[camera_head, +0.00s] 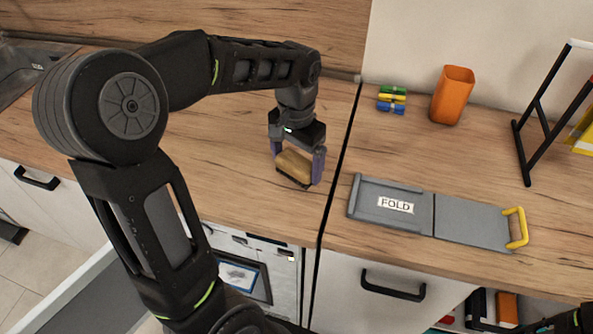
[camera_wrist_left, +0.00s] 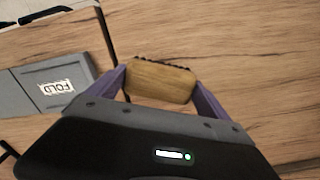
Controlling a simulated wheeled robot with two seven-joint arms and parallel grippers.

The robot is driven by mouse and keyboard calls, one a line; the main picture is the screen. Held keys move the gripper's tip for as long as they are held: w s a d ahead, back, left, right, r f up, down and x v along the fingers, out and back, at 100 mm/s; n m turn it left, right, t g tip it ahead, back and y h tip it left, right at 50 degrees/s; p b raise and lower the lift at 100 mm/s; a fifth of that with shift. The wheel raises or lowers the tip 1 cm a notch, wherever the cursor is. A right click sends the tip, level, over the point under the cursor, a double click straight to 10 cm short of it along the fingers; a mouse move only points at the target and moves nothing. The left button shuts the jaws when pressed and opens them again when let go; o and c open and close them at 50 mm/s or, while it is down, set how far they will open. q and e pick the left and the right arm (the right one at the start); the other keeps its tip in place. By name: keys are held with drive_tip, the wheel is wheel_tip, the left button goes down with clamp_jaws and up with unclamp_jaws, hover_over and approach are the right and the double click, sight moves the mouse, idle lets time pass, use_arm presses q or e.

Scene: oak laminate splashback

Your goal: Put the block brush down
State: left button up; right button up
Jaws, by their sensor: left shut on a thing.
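The block brush (camera_head: 294,167) has a tan wooden back and dark bristles on its underside. My left gripper (camera_head: 300,168) is shut on it, with one purple finger on each side. The brush is over the wooden counter, left of the dark seam. I cannot tell whether its bristles touch the counter. In the left wrist view the brush (camera_wrist_left: 160,82) sits between the fingertips of the left gripper (camera_wrist_left: 160,90), with a thin row of bristles showing along its far edge. My right gripper is not clearly in view.
A grey folding board (camera_head: 470,222) marked FOLD, with a yellow handle, lies right of the seam. Behind it are an orange cup (camera_head: 453,95), several coloured clips (camera_head: 392,99) and a black rack (camera_head: 540,120). The counter (camera_head: 225,160) left of the brush is clear.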

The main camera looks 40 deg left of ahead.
sight(296, 173)
use_arm(q)
drive_tip(key=shift+f, duration=1.9)
drive_tip(key=shift+f, duration=0.25)
drive_tip(key=o, duration=1.3)
drive_tip(key=shift+r, duration=0.1)
wheel_tip(296, 173, up, 12)
drive_tip(key=shift+r+b, duration=0.2)
drive_tip(key=shift+b, duration=0.25)
